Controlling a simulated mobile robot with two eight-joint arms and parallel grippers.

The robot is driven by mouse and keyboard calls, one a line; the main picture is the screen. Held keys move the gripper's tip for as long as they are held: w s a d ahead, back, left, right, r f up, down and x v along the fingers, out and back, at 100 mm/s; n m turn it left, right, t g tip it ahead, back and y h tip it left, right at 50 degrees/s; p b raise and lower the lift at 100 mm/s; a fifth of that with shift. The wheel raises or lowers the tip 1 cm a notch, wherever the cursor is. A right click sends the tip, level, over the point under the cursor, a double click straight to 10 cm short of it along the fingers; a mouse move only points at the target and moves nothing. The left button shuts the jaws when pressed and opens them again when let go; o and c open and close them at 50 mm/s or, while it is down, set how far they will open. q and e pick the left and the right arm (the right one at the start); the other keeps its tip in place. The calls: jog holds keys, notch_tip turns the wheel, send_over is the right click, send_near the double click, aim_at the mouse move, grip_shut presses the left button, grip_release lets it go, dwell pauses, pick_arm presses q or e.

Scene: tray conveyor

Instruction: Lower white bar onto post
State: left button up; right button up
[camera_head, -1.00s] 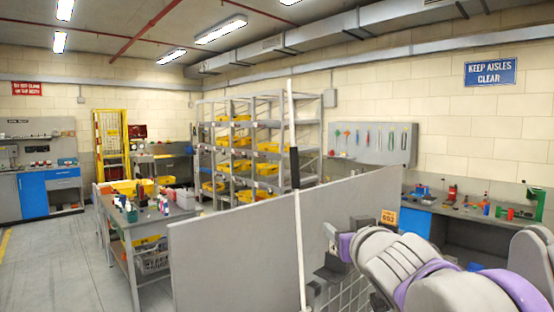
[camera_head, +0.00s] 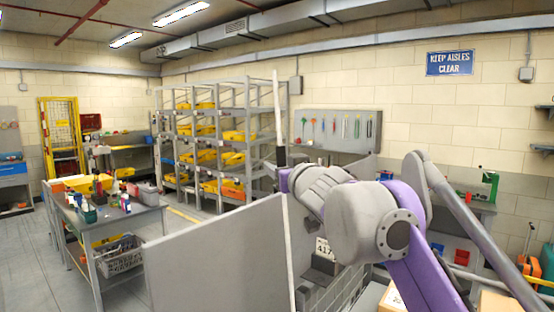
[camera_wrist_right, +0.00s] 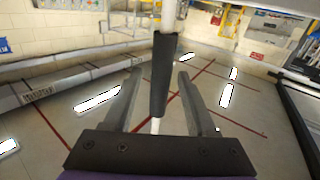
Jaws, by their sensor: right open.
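The white bar (camera_head: 287,235) stands nearly upright, leaning slightly, in front of a grey partition panel. Its dark sleeve (camera_head: 280,145) also shows in the right wrist view (camera_wrist_right: 161,85). My right gripper (camera_head: 284,180) is at the bar, just below the upper dark part. In the right wrist view my right gripper (camera_wrist_right: 160,75) is open, with one finger on each side of the sleeve and visible gaps to both. The bar's lower end runs to the bottom of the head view. I cannot make out the post. My left gripper is not in view.
The grey panel (camera_head: 215,260) fills the lower middle. A dark bracket (camera_head: 320,264) with a number label is right of the bar. A worktable (camera_head: 105,225) with bottles stands left, and a rack (camera_head: 215,135) with yellow bins behind. A clear aisle lies far left.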

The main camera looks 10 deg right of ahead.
jog(key=shift+w+a, duration=0.15)
jog(key=shift+w, duration=1.3)
jog(key=shift+c, duration=0.2)
grip_shut()
